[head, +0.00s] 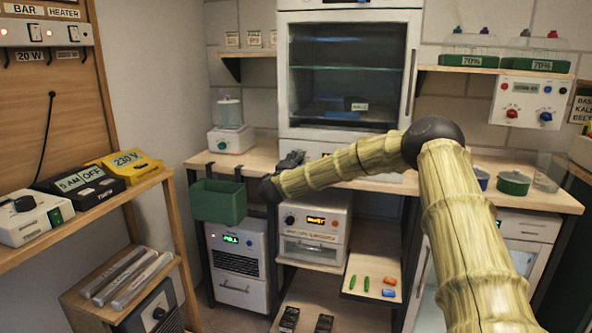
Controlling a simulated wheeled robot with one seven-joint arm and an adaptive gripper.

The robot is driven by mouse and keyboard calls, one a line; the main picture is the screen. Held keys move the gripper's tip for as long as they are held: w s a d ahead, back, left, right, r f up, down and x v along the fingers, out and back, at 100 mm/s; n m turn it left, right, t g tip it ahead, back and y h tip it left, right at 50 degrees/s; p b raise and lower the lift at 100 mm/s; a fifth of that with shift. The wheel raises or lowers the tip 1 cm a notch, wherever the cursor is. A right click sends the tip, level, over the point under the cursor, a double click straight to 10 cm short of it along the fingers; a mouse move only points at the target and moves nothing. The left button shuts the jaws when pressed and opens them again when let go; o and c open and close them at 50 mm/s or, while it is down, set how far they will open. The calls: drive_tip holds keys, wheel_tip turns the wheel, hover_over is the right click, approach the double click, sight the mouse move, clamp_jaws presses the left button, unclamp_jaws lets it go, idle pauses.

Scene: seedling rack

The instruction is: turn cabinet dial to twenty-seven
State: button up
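The tall white cabinet (350,18) with a dark glass door stands on the wooden bench at the back centre. Its pale lower front strip (312,149) is mostly covered by my forearm, and no dial or number can be made out there. My gripper (291,160) is small and dark, beyond my wrist, in front of the left end of that strip. Its fingers are too small and dark to tell whether they are open, shut or touching a dial.
A green bin (219,202) hangs from the bench's left front edge, close to my wrist. A white oven-like unit (318,240) with a knob and red display stands below the bench. A shelf with a white control box (530,102) is at right. The left wooden shelf (95,218) holds several devices.

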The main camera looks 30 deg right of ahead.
drive_tip(key=shift+s+f+m+b, duration=0.1)
drive_tip(key=shift+f+m+b, duration=0.25)
drive_tip(key=shift+m, duration=0.15)
drive_tip(key=o, duration=1)
drive_tip(key=shift+d+r, duration=0.1)
drive_tip(key=shift+r, duration=0.2)
drive_tip(key=v, duration=1.2)
